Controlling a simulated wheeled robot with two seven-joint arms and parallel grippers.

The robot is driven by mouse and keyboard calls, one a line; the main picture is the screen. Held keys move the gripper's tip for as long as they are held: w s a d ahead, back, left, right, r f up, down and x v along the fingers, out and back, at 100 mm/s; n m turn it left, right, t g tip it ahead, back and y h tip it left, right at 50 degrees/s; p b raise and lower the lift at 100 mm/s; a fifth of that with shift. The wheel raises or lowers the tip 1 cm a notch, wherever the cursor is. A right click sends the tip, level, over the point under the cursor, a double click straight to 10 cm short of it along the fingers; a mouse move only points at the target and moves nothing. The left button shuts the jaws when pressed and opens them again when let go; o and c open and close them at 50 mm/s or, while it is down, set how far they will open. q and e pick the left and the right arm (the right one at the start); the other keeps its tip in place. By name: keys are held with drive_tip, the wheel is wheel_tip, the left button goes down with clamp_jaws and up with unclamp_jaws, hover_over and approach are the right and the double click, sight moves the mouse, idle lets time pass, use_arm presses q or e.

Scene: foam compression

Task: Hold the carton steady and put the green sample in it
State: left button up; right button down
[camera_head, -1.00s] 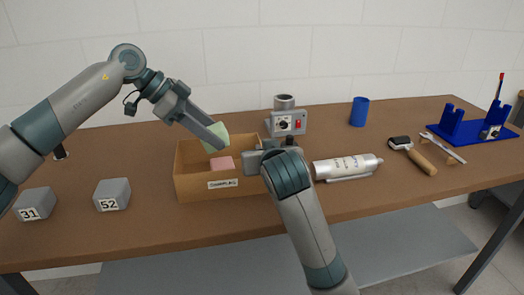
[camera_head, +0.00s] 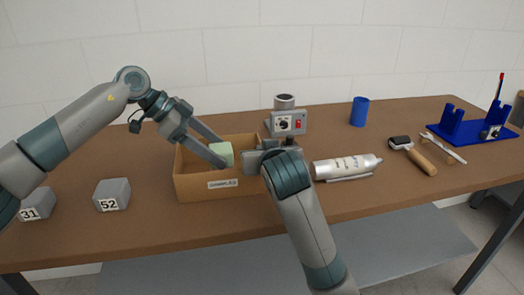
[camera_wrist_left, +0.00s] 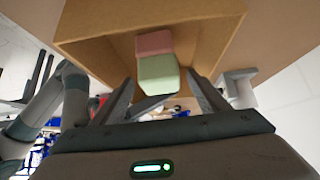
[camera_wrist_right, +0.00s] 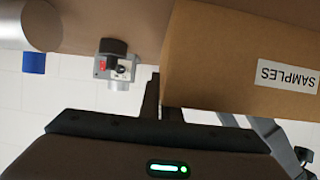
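The open brown carton (camera_head: 195,188) stands on the table with a SAMPLES label on its front. The green sample (camera_head: 223,151) is inside it, its top near rim height; the left wrist view shows it (camera_wrist_left: 158,74) beside the pink sample (camera_wrist_left: 154,43). My left gripper (camera_head: 218,151) reaches down into the carton. Its fingers are spread on either side of the green sample with visible gaps. My right gripper (camera_head: 258,158) is at the carton's right end, its fingers close together around the side wall. One fingertip is hidden by the carton.
Two grey weights, 52 (camera_head: 112,194) and 31 (camera_head: 38,203), stand left of the carton. A grey device with a red switch (camera_head: 289,122) stands behind its right end. A blue cup (camera_head: 359,111) stands farther back.

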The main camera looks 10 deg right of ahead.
use_arm(q)
drive_tip(key=shift+r, duration=0.1)
drive_tip(key=v, duration=1.2)
idle(0.5)
use_arm(e)
drive_tip(key=c, duration=1.9)
unclamp_jaws()
drive_tip(key=shift+s+r, duration=0.1)
drive_tip(key=shift+s, duration=0.05)
drive_tip(key=v, duration=1.1)
drive_tip(key=shift+s+r, duration=0.15)
drive_tip(key=shift+s, duration=0.2)
